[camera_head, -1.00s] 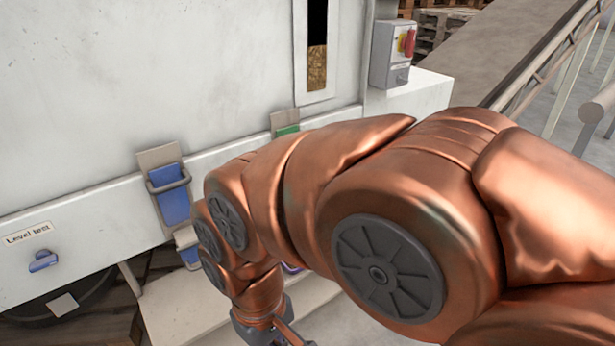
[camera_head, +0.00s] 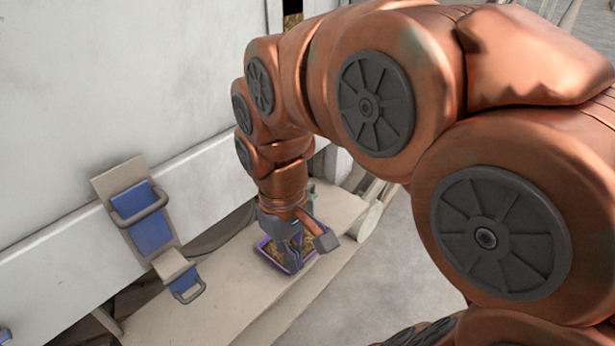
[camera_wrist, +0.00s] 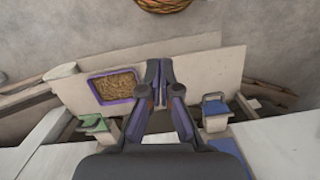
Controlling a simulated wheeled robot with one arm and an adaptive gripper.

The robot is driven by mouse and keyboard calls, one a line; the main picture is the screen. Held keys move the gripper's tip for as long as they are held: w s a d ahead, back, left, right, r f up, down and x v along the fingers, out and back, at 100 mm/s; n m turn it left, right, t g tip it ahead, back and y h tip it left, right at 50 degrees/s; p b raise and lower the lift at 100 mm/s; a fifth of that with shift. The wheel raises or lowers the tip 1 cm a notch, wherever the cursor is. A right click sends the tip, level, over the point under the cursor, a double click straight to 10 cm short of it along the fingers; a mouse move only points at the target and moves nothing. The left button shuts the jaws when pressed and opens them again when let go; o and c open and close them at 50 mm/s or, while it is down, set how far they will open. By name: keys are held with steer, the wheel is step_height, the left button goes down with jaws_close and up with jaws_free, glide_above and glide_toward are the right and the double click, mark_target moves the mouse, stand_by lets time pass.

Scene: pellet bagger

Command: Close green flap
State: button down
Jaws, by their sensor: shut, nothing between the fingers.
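The green flap (camera_wrist: 95,124) shows at the left in the wrist view, beside a pale chute piece. Its lower part is cut off by a white surface, and I cannot tell how far open it is. In the head view my arm hides nearly all of it. My gripper (camera_wrist: 158,78) is shut and empty, pointing down above the pale ledge, to the right of the green flap in the wrist view. In the head view my gripper (camera_head: 293,256) is in front of the purple tray.
A purple tray (camera_wrist: 91,88) of pellets sits on the pale ledge (camera_head: 160,325). A blue flap (camera_head: 150,218) with a grey handle is on the left chute, with a smaller blue piece (camera_head: 186,283) below. A woven container (camera_wrist: 165,5) lies at the wrist view's top edge.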

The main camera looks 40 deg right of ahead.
steer(key=w+d+r+n+b, duration=0.15)
steer(key=w+d, duration=0.25)
steer(key=w, duration=0.4)
steer(key=w+d+r, duration=0.3)
steer(key=w+d, duration=0.1)
steer(key=w, duration=0.3)
steer(key=b, duration=0.1)
glide_toward(308, 187)
steer(key=shift+t, duration=0.4)
steer(key=shift+s+a+f+p, duration=0.15)
steer(key=shift+f+p, duration=0.35)
steer(key=shift+f, duration=0.7)
steer(key=shift+s+d+f+p, duration=0.15)
steer(key=shift+f+p, duration=0.4)
steer(key=shift+f, duration=0.6)
steer(key=shift+s+a+f+p, duration=0.2)
steer(key=shift+f+p, duration=0.3)
steer(key=shift+f, duration=0.7)
steer(key=shift+s+d+f+t+b, duration=0.1)
steer(key=shift+s+t+b, duration=0.15)
steer(key=shift+b, duration=0.25)
